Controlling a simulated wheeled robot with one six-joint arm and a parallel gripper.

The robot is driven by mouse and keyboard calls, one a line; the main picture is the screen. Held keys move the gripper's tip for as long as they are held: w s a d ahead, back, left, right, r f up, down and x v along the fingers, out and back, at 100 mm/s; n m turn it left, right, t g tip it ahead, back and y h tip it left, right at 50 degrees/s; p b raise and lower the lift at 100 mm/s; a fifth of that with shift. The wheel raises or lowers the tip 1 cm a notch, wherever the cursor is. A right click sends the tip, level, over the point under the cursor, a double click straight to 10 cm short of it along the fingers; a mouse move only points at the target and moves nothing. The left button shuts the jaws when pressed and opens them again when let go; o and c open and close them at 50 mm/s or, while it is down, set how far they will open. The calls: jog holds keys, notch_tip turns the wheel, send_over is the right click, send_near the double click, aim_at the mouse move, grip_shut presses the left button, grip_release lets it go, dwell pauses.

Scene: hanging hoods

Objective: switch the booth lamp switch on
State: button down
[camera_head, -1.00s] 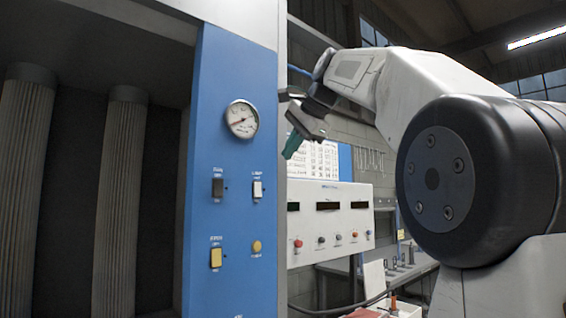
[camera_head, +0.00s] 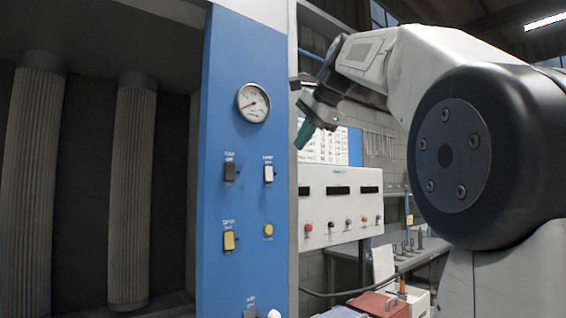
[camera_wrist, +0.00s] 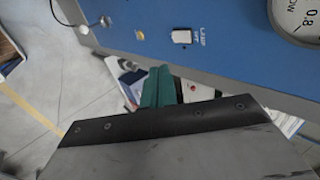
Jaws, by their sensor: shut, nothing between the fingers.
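The booth lamp switch is a white rocker (camera_head: 268,173) on the blue panel (camera_head: 245,285), to the right of a dark rocker. It also shows in the wrist view (camera_wrist: 181,36), with a label reading LAMP beside it. My gripper (camera_head: 303,135) has teal fingers, shut and empty. In the head view they are up and to the right of the switch, near the panel's right edge. In the wrist view my gripper (camera_wrist: 158,86) appears below the switch and apart from it.
A round gauge (camera_head: 253,102) sits above the switches. The panel also carries a dark rocker (camera_head: 230,171), a yellow rocker (camera_head: 229,240) and a yellow button (camera_head: 268,230). A white control box (camera_head: 340,205) and a bench stand behind to the right. Ribbed columns (camera_head: 133,190) stand left.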

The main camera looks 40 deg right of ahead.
aim_at(270, 181)
jog(key=x, duration=0.4)
jog(key=w+r+x, duration=0.1)
jog(key=x, duration=0.7)
jog(key=shift+w+r, duration=0.15)
jog(key=shift+w, duration=0.6)
jog(key=shift+w, duration=0.25)
